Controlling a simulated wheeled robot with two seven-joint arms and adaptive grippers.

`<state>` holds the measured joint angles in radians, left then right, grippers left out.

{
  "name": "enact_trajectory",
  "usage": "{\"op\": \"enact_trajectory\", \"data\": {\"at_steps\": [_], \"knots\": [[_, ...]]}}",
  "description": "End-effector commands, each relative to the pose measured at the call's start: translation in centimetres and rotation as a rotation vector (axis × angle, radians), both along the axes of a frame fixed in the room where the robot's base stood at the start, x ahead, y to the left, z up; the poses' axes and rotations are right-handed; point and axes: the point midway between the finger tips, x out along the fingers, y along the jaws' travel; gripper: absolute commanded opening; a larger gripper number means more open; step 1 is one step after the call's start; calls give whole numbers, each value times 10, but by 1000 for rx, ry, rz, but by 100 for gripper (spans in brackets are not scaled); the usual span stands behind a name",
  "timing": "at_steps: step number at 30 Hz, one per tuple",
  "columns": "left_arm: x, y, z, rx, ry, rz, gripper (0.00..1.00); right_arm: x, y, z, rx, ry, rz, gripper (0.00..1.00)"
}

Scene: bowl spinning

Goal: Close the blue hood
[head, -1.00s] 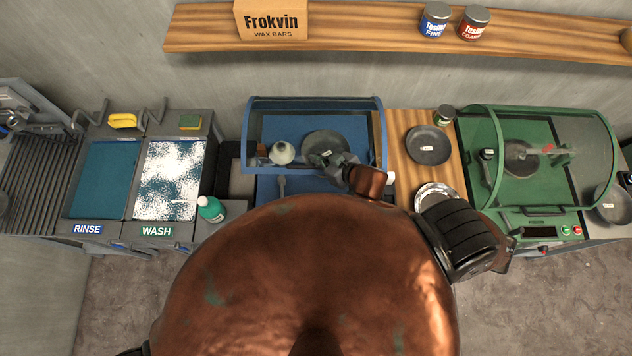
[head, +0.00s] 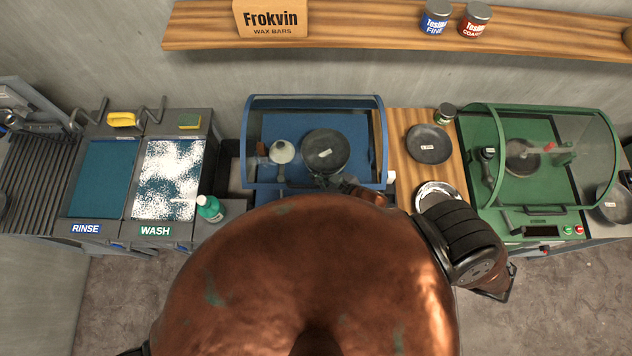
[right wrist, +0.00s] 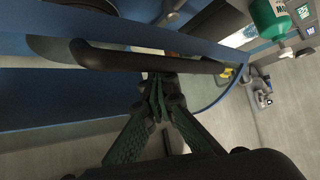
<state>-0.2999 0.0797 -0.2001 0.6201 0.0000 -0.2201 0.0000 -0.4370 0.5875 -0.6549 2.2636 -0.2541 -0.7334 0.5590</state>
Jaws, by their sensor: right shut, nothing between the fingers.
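The blue hood (head: 258,187) is a clear curved cover with a blue frame over the blue station. Its front edge now lies low toward my body, with a dark pan (head: 325,150) and a pale domed piece (head: 283,152) showing inside. My right gripper (head: 332,183) is at the hood's front edge, partly hidden by my copper body. In the right wrist view the fingers (right wrist: 158,88) are shut and empty, close beside the hood's dark handle bar (right wrist: 150,60). I cannot tell if they touch it. My left gripper is not in view.
A green-hooded station (head: 540,150) stands at the right. A wooden strip with a dark bowl (head: 428,144) and a shiny bowl (head: 437,196) lies between the stations. Wash (head: 168,180) and rinse (head: 102,180) basins and a green bottle (head: 210,208) are left.

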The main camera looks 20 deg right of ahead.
Motion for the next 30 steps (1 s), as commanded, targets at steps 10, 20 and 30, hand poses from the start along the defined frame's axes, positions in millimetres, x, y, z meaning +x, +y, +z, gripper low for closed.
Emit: {"op": "enact_trajectory", "data": {"at_steps": [10,20,30], "knots": [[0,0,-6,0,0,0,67,-13,6,-15,0,1,-1,0],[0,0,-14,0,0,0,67,-26,12,-34,0,3,-2,0],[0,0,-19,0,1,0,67,-36,17,-48,-1,0,-2,0]]}}
